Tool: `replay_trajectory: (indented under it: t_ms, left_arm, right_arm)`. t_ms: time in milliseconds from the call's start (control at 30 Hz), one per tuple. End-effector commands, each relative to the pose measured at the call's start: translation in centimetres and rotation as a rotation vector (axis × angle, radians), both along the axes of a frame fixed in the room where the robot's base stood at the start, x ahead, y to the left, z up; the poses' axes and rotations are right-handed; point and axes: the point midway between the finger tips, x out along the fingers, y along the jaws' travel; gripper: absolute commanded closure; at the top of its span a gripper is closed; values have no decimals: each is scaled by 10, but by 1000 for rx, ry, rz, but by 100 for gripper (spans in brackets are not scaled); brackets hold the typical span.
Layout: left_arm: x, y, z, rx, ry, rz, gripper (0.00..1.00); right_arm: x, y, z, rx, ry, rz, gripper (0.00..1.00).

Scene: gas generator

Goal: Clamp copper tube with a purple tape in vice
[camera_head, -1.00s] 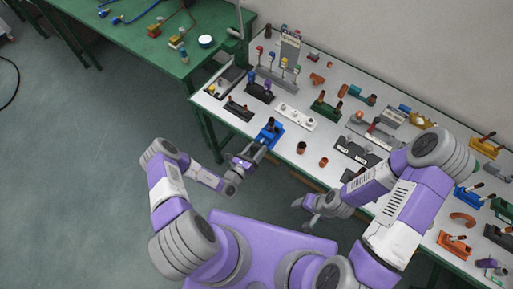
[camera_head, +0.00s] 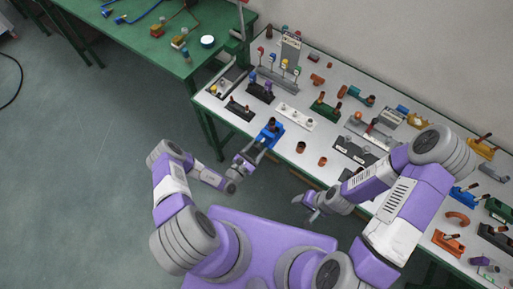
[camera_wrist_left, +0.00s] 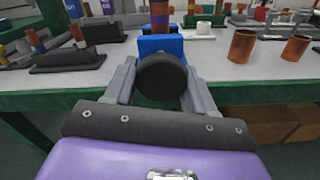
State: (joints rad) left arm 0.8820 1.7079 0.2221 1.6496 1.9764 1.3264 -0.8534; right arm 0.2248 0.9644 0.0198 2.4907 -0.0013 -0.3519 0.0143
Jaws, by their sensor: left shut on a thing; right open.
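The blue vice (camera_head: 271,131) stands at the table's front edge. In the left wrist view the blue vice (camera_wrist_left: 160,45) is straight ahead, with a round black knob (camera_wrist_left: 162,80) facing me. A copper tube with a purple tape band (camera_wrist_left: 160,14) stands upright at the vice; its top is cut off there. How tightly the jaws hold it cannot be told. My left gripper (camera_head: 262,146) is shut on the black knob, with one finger on each side (camera_wrist_left: 160,88). My right gripper (camera_head: 314,211) is open and empty, in front of the table.
Two short copper pieces (camera_head: 301,147) (camera_head: 323,161) stand right of the vice near the edge. A white block (camera_head: 295,117) and dark holders (camera_head: 259,92) are behind and left. The green table (camera_head: 140,40) is at the back left. The floor before the table is clear.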

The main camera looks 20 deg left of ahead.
Motion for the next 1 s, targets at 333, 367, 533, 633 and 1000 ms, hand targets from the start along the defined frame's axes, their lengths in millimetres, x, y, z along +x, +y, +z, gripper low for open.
replay_trajectory:
  t_ms: [333,367,533,633,1000]
  left_arm:
    - [0,0,0,17,-6,1,76]
    - [0,0,0,17,-6,1,76]
    - [0,0,0,16,-6,1,41]
    - [0,0,0,16,-6,1,25]
    - [-6,3,0,14,-4,1,24]
  right_arm:
    - [0,0,1,0,0,0,42]
    - [0,0,1,0,0,0,42]
    - [0,0,1,0,0,0,42]
    - [0,0,1,0,0,0,42]
    - [0,0,0,0,0,0,42]
